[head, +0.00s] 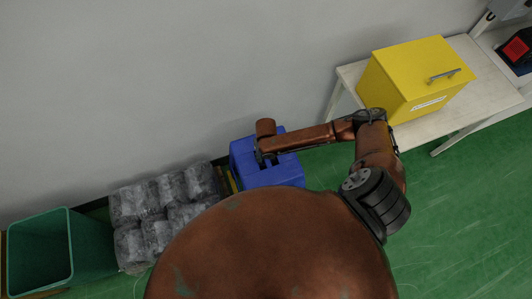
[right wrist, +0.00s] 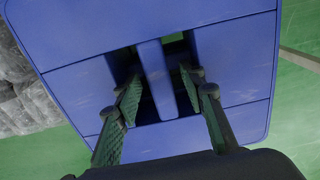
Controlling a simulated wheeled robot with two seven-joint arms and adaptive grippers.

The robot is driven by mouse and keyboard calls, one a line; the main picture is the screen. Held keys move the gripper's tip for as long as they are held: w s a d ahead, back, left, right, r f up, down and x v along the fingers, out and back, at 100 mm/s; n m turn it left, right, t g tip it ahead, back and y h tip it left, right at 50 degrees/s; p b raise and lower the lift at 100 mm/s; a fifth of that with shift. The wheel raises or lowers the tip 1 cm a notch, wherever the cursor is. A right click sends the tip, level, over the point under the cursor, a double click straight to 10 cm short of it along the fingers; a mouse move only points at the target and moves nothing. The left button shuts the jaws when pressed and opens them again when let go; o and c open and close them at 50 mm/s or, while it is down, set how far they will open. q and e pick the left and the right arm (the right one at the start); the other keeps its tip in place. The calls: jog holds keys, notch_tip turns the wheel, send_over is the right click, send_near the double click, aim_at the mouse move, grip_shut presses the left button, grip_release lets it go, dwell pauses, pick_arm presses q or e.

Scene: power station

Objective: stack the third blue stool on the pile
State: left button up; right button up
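A blue stool (head: 285,173) stands on the green floor by the wall in the head view, partly covered by my right arm. Its top fills much of the right wrist view (right wrist: 235,50), with two slots and a blue bar (right wrist: 153,68) between them. My right gripper (right wrist: 161,78) is open, with one finger on each side of this bar and a visible gap to it. The fingertips reach to or into the slots; how deep I cannot tell. In the head view the right gripper (head: 261,158) is over the stool. I cannot tell if other stools are under it. My left gripper is not in view.
Grey wrapped bundles (head: 160,212) stand left of the stool, with a green bin (head: 68,250) further left. A yellow box (head: 415,77) sits on a pale table (head: 470,105) at the right. Green floor is open below the table.

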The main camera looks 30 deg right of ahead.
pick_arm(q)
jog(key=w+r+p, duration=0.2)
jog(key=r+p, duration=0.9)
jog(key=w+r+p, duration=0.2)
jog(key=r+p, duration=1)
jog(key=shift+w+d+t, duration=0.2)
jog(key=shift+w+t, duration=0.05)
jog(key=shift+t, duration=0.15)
pick_arm(e)
notch_tip(320, 180, up, 31)
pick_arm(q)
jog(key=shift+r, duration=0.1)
pick_arm(e)
jog(key=shift+w+f, duration=0.1)
